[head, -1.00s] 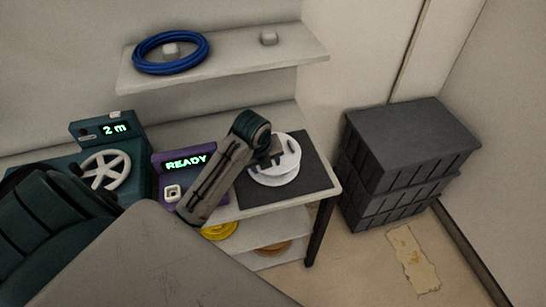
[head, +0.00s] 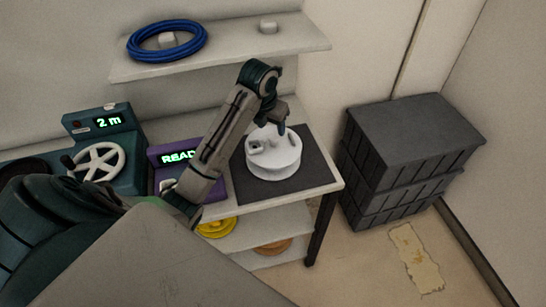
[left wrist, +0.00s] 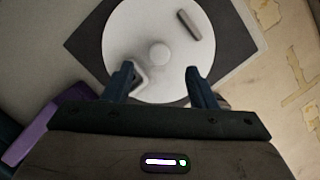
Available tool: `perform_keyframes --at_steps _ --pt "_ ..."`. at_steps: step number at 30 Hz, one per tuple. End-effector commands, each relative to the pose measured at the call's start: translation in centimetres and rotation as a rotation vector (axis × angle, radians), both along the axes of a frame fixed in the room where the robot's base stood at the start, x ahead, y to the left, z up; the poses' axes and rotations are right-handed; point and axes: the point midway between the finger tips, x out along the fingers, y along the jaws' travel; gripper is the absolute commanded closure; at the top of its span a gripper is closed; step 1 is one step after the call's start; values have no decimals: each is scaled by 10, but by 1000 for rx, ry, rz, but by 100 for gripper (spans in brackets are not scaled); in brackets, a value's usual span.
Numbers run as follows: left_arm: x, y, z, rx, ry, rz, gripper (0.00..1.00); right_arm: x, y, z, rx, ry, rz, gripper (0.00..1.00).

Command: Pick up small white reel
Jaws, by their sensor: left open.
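The small white reel (head: 274,160) lies flat on a dark mat (head: 318,165) at the right end of the bench. In the left wrist view the reel (left wrist: 160,27) shows a round top with a centre knob, a dark slot and a light-rimmed opening near my left finger. My left gripper (head: 270,130) is above the reel. In the left wrist view its two fingers (left wrist: 158,82) are spread apart and reach over the reel's near part, with nothing held between them. Whether the fingertips touch the reel cannot be told. My right gripper is not in view.
A purple device (head: 172,157) with a lit display and a teal machine (head: 125,135) reading "2 m" stand left of the mat. Above is a shelf (head: 230,55) with a blue coil (head: 167,41). Dark crates (head: 410,150) stand right. Yellow (head: 215,228) and orange coils lie below.

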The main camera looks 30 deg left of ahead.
Motion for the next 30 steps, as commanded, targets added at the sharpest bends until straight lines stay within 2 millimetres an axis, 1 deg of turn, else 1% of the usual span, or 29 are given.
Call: perform_keyframes --at_steps 1,2,5,9,13,16,21,23,27,29,30 --pt "1 0 -6 0 0 0 48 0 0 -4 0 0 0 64" --pt "2 0 -7 0 0 0 48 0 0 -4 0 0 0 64" --pt "4 0 -14 -2 3 0 48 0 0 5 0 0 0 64" --pt "9 1 -34 -2 4 1 48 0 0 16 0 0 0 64" --pt "13 1 -50 -1 3 1 48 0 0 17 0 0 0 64" --pt "15 2 -54 0 -1 0 48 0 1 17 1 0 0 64" --pt "15 2 -55 1 -1 0 48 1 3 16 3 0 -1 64" --pt "15 2 -55 1 -1 0 58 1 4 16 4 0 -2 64" --pt "15 2 -55 0 -1 0 86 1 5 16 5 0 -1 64" --pt "15 2 -55 1 -1 0 97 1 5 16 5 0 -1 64" --pt "15 2 -55 1 -1 0 100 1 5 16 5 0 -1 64"
